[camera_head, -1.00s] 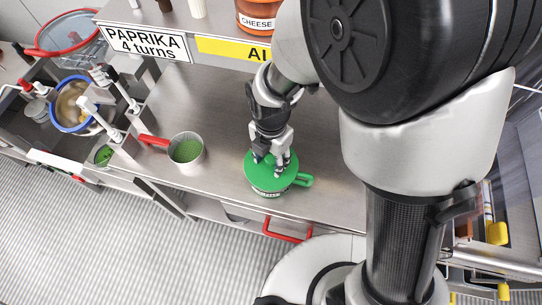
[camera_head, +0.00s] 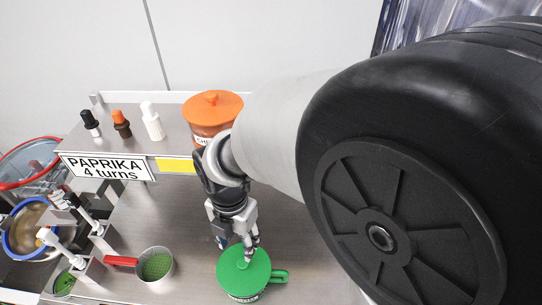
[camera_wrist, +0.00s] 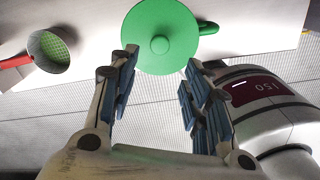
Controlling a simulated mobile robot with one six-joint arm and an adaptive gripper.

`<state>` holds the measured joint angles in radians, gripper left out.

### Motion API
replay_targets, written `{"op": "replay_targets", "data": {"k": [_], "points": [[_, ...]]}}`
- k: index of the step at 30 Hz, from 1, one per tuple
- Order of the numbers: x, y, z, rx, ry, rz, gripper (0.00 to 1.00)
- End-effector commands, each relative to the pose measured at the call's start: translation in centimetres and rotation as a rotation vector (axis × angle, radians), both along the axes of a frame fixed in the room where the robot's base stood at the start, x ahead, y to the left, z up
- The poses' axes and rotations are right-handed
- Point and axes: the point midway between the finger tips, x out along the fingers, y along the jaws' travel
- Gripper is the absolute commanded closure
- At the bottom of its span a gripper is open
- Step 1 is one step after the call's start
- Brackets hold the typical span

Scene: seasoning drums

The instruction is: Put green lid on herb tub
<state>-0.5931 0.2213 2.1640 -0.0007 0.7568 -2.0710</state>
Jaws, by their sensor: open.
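The round green lid (camera_head: 232,274) lies flat on the herb tub (camera_head: 245,298), covering its top; only a strip of the tub's labelled side shows below it. A green handle (camera_head: 279,276) sticks out to the right. My gripper (camera_head: 238,244) is above the lid's back part in the head view. In the wrist view the lid (camera_wrist: 162,28) with its central knob lies beyond my open, empty fingers (camera_wrist: 160,62). The fingers look apart from the knob.
A grey cup of green herbs (camera_head: 157,265) with a red handle stands left of the tub. On the shelf are an orange-lidded cheese drum (camera_head: 212,108) and several small shakers (camera_head: 152,122). A blue-rimmed bowl (camera_head: 25,232) is at far left. Bare counter (camera_head: 150,215) lies behind the cup.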

Motion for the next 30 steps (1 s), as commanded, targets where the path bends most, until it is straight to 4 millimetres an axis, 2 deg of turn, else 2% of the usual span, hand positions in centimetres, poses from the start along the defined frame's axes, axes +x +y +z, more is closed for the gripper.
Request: {"op": "replay_targets", "data": {"k": [2,5,8,12,18,21,25,30], "points": [[0.1,-0.5,0.6,0.006,-0.009,-0.046,0.56],[0.3,-2.3,2.4,0.025,-0.034,-0.231,0.56],[0.1,-5.4,5.4,0.067,-0.075,-0.563,0.56],[-1.4,-10.6,9.4,0.154,-0.124,-1.139,0.56],[-5.2,-16.7,12.9,0.325,-0.159,-1.929,0.56],[-7.0,-18.6,13.7,0.415,-0.159,-2.237,0.56],[-8.6,-20.0,14.1,0.501,-0.147,-2.5,0.56],[-9.3,-20.5,14.2,0.542,-0.136,-2.62,0.56]]}}
